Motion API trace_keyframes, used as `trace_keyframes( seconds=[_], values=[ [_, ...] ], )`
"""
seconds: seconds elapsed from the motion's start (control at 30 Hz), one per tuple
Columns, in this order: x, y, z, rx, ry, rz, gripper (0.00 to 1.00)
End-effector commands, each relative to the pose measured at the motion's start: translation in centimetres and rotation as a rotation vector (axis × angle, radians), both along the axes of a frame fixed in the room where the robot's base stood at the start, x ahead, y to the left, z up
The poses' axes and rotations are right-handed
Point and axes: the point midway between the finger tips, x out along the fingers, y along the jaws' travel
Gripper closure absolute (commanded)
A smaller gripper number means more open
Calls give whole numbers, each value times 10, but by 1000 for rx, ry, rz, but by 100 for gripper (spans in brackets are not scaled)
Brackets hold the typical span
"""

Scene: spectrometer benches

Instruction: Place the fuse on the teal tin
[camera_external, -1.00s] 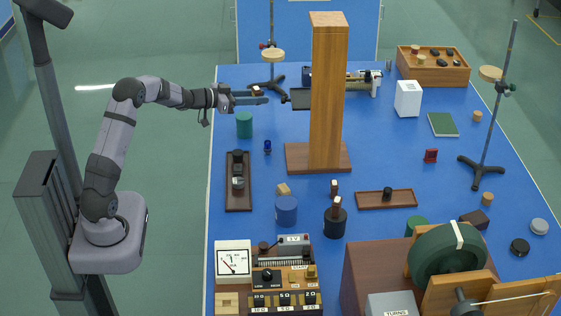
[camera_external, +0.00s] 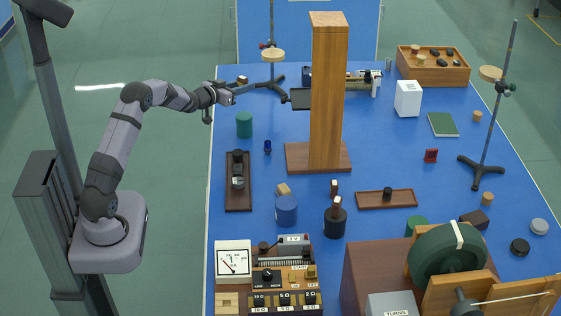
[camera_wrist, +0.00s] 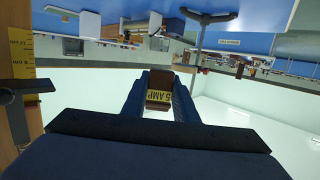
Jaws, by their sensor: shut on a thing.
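The fuse (camera_wrist: 159,79) is a small brown block with a yellow "5 AMP" label. In the wrist view my gripper (camera_wrist: 160,92) is shut on it, with a blue finger on each side. In the external view my gripper (camera_external: 243,84) is raised near the far left of the bench, and the fuse is too small to make out clearly. The teal tin (camera_external: 244,125) is a short upright cylinder near the bench's left edge, below my gripper in the picture and apart from it. Its top looks bare.
A tall wooden pillar (camera_external: 326,100) stands right of my gripper. A stand with a round wooden plate (camera_external: 273,55) is close by. A dark tray (camera_external: 232,203) lies in front of the teal tin, and a small blue object (camera_external: 267,147) stands right of it. A green cylinder (camera_external: 417,224) is farther right.

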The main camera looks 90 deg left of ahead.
Motion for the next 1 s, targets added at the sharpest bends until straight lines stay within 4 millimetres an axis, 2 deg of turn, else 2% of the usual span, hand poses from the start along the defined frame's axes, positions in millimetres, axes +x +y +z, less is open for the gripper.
trace_keyframes(
  seconds=[0.4, 0.73, 1.0],
  values=[
    [0, 0, -53, -2, 1, -1, 96],
    [1, 0, -65, -1, 0, -2, 96],
    [1, 0, -94, -1, 0, -2, 96]
  ],
)
